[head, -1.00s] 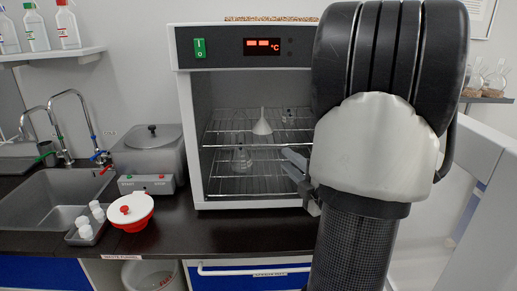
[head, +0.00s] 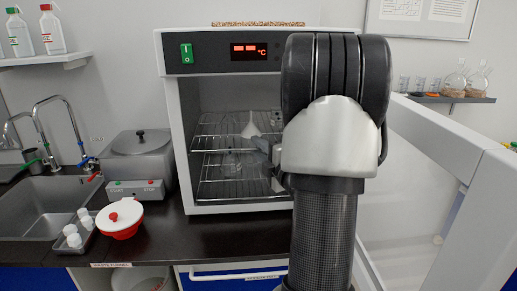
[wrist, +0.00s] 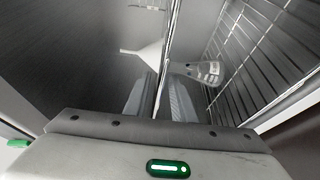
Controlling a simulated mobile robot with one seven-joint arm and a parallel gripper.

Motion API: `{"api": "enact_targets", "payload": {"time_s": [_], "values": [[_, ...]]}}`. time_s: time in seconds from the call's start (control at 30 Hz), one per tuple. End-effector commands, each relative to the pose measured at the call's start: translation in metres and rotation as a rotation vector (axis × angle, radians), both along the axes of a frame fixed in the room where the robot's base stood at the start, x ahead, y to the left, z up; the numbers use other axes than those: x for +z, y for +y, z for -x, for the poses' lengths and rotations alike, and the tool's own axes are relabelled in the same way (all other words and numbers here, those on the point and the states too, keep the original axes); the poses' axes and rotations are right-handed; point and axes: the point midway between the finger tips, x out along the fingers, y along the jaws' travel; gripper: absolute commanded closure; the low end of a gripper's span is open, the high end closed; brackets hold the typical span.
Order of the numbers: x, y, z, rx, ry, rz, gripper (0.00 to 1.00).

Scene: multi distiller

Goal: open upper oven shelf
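The oven (head: 182,110) stands on the dark counter with its glass door (head: 415,195) open to the right. The upper oven shelf (head: 212,128) is a wire rack inside the chamber and carries a white funnel (head: 250,125). My gripper (head: 264,154) is at the shelf's front right part, partly hidden behind my arm. In the wrist view, the shelf shows nearly edge-on as a thin line (wrist: 171,30) running between my two close-set fingers (wrist: 158,98). The fingers look shut on its front edge. The funnel also shows in the wrist view (wrist: 150,54).
A lower wire rack (head: 225,188) lies below, with a clear glass flask (wrist: 203,72) between the racks. The open door bounds the space to the right of my arm. A grey bath (head: 140,160) and a red-and-white bowl (head: 120,215) stand left of the oven.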

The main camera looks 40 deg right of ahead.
Motion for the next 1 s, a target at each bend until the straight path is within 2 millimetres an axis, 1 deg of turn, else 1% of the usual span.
{"api": "enact_targets", "payload": {"time_s": [0.03,0.17,0.2,1.0], "values": [[-0.0001,0.0000,0.0001,0.000,0.000,0.000,0.77],[-0.0001,0.0000,0.0003,0.000,0.000,0.000,0.98],[-0.0001,0.0000,0.0003,0.000,0.000,0.000,1.00],[-0.0002,0.0000,0.0005,0.000,0.001,0.000,1.00]]}}
